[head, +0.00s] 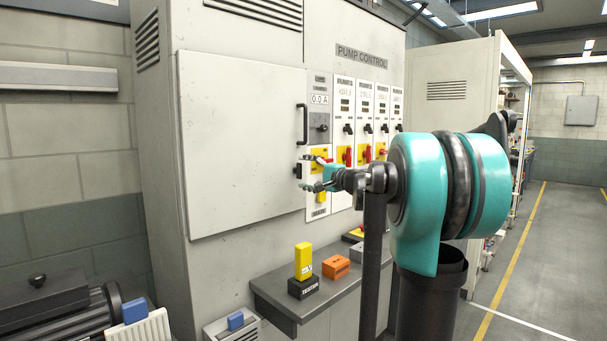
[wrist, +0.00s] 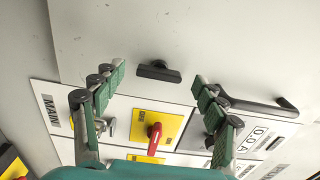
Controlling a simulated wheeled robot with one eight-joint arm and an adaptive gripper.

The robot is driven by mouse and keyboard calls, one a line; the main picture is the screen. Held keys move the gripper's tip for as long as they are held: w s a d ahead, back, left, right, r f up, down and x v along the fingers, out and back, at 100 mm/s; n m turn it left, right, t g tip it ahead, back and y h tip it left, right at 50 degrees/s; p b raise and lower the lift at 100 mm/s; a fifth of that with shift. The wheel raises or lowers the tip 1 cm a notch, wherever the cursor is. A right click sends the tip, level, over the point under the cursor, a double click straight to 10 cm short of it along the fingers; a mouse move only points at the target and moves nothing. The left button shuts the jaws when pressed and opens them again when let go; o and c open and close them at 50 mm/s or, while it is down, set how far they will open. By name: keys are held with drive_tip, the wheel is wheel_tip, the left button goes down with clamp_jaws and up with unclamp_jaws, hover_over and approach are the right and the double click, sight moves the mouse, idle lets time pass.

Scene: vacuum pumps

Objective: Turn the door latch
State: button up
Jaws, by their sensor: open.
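The door latch (wrist: 158,71) is a small black bar on the light grey cabinet door (wrist: 190,35). It lies crosswise in the wrist view. In the head view the door (head: 240,130) is closed, and the latch is near its right edge, largely hard to make out behind my fingers. My gripper (head: 307,173) is at the door's right edge, below the black door handle (head: 302,124). In the wrist view my gripper (wrist: 159,76) is open, with one teal finger on each side of the latch and a gap to both. Whether the fingertips touch the door cannot be told.
A yellow plate with a red rotary switch (wrist: 154,135) lies close by. The PUMP CONTROL panel (head: 362,57) has several more switches to the right. A grey shelf (head: 275,291) below holds a yellow block (head: 303,261) and an orange block (head: 336,267).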

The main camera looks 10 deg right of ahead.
drive_tip(key=shift+s+d, duration=0.1)
drive_tip(key=shift+s, duration=0.05)
drive_tip(key=v, duration=0.5)
drive_tip(key=shift+s+d, duration=0.25)
drive_tip(key=shift+s, duration=0.1)
idle(0.3)
